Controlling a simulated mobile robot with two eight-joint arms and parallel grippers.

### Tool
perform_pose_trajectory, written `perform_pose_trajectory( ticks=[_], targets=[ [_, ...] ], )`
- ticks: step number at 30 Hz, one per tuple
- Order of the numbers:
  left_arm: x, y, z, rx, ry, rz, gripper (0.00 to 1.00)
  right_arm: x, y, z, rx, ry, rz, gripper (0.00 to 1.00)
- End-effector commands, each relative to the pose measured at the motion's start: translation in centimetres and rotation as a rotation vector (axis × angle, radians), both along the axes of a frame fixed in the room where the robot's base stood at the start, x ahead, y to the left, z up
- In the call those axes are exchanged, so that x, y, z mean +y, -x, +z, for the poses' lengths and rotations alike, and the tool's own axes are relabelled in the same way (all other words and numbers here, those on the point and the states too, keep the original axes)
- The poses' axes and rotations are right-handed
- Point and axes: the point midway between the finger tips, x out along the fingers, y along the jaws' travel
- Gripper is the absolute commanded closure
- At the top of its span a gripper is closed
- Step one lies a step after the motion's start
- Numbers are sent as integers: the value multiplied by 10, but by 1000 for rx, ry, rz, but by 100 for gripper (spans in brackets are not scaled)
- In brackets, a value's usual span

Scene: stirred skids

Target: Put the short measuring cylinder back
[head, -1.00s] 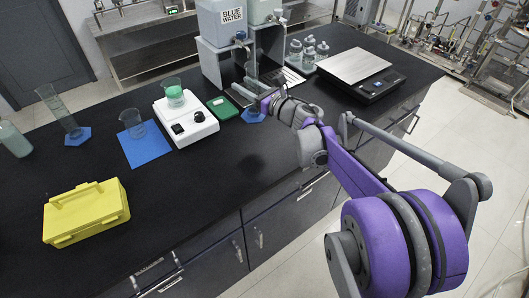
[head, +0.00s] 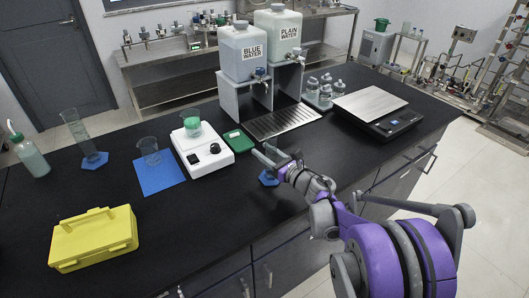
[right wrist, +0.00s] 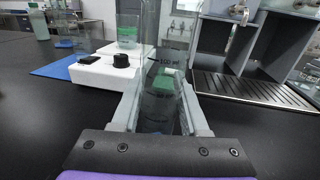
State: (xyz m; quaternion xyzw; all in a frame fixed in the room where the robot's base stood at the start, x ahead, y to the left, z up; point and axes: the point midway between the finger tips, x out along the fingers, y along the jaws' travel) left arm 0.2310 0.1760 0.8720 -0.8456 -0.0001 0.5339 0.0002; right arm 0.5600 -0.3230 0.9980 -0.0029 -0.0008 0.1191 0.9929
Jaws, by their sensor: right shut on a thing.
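My right gripper (head: 270,156) is shut on the short measuring cylinder. In the right wrist view the clear cylinder (right wrist: 160,98), with a 100 ml mark, stands upright between the two fingers (right wrist: 160,118). Green shows through it; I cannot tell whether it holds liquid. In the head view its glass is hardly visible, but its blue hexagonal base (head: 267,179) shows just below the gripper. I cannot tell whether the base touches the bench. The tall measuring cylinder (head: 76,130) stands at the left on its own blue base. My left gripper is not in view.
A white stirrer (head: 207,157) carries a beaker of green liquid (head: 192,125). A green pad (head: 238,141) and drip tray (head: 283,122) lie beyond my gripper. An empty beaker (head: 149,152) stands on a blue mat (head: 163,181). A scale (head: 376,112) is right, a yellow box (head: 95,238) left.

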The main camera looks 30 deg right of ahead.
Motion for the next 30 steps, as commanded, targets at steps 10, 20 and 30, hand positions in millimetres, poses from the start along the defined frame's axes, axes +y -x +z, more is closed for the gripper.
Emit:
perform_pose_trajectory(
  ticks=[10,20,30],
  targets=[
    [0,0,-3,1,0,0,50,0,0,-3,0,0,0,47],
    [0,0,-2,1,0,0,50,0,0,-2,0,0,0,26],
    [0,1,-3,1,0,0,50,-8,29,0,0,2,-4,26]
  ],
)
